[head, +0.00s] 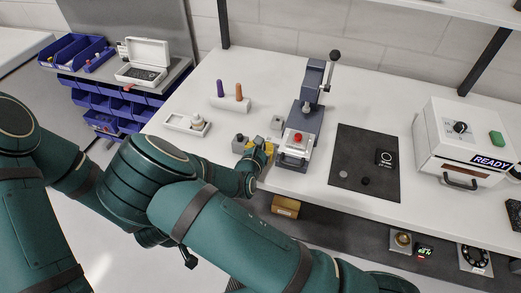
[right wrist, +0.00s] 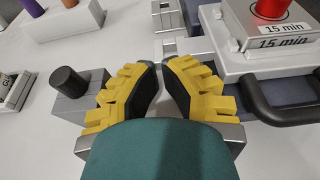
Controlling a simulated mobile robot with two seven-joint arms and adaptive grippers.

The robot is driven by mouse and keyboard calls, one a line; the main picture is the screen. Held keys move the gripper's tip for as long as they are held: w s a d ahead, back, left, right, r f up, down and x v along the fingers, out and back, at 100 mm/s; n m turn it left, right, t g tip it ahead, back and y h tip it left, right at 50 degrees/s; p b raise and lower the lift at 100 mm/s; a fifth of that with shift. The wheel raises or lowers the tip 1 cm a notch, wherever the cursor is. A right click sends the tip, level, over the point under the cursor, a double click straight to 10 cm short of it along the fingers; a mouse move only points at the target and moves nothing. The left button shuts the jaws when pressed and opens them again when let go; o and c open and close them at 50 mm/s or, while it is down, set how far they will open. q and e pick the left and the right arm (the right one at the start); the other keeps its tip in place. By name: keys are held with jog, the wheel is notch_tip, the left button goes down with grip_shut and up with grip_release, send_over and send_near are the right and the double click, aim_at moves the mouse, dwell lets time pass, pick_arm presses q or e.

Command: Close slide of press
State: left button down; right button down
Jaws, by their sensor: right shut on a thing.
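The press (head: 312,85) is a grey-blue column with a black-knobbed lever, standing on the table. Its slide (head: 295,150) is at the front, a light plate with a red-topped block on it. In the right wrist view the slide (right wrist: 240,62) is at the upper right, with a black handle (right wrist: 285,112). My right gripper (head: 262,150) is just left of the slide. In the right wrist view its yellow, black-padded fingers (right wrist: 162,66) are nearly together on a small light-grey piece (right wrist: 172,46), mostly hidden by them. My left gripper is not visible.
A grey block with a dark knob (right wrist: 72,88) stands close left of my right gripper. A black mat (head: 350,185) lies right of the press, and a white box marked READY (head: 455,135) is further right. A white stand with purple and orange pegs (head: 232,104) is behind.

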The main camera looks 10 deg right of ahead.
jog(key=w+d, duration=0.1)
jog(key=w, duration=0.1)
jog(key=w+d, duration=0.1)
jog(key=w, duration=0.1)
jog(key=w+d, duration=0.1)
jog(key=shift+w+d, duration=0.3)
jog(key=shift+w, duration=0.1)
jog(key=shift+s+a, duration=0.1)
jog(key=shift+a, duration=0.05)
